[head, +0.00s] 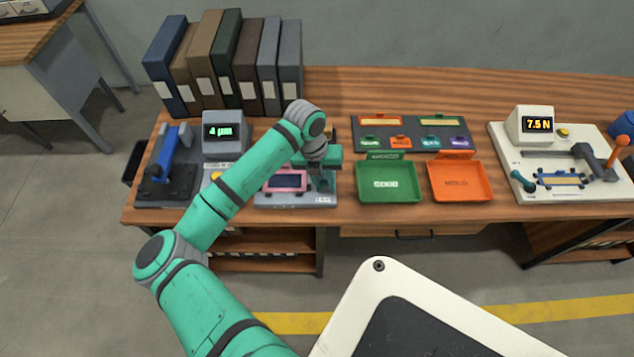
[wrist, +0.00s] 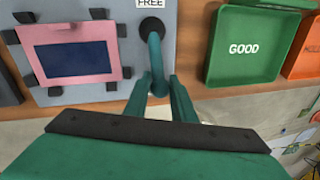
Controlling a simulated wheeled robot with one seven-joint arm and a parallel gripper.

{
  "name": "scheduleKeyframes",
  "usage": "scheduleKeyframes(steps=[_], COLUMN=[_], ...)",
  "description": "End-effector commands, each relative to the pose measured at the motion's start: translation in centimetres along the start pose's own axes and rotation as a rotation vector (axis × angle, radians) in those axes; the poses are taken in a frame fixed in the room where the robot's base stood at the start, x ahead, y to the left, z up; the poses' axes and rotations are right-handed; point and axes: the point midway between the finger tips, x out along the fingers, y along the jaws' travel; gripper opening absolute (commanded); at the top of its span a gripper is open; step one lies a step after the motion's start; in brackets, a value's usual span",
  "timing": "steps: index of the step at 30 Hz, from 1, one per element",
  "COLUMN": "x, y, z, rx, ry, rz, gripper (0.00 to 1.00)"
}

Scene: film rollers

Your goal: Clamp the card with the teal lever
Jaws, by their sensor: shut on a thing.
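The card (head: 284,181) is pink with a dark blue panel and lies flat on a grey fixture (head: 262,199). In the wrist view the card (wrist: 118,58) sits at upper left among several dark stops or pads. The teal lever (wrist: 156,52) rises from a round black base just right of the card, below a label reading FREE. My gripper (wrist: 157,88) is shut on the teal lever, with one finger on each side. In the head view my gripper (head: 323,176) is at the fixture's right side and my arm hides the lever.
A green GOOD tray (head: 388,200) and an orange tray (head: 458,196) stand right of the fixture. A device with a blue arm (head: 168,150) stands at left, binders (head: 237,60) behind. A 7.5 N station (head: 560,195) is at far right.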

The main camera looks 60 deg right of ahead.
Motion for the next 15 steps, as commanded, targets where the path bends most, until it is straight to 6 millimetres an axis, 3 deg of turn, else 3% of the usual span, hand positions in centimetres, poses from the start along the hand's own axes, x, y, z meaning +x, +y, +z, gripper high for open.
scheduleKeyframes(steps=[14,15], x=[-0.02,-0.02], y=[-0.16,-0.16], z=[0.10,0.10], rx=[0.015,0.015], ry=[0.002,0.002], rz=[0.002,0.002], gripper=[0.00,0.28])
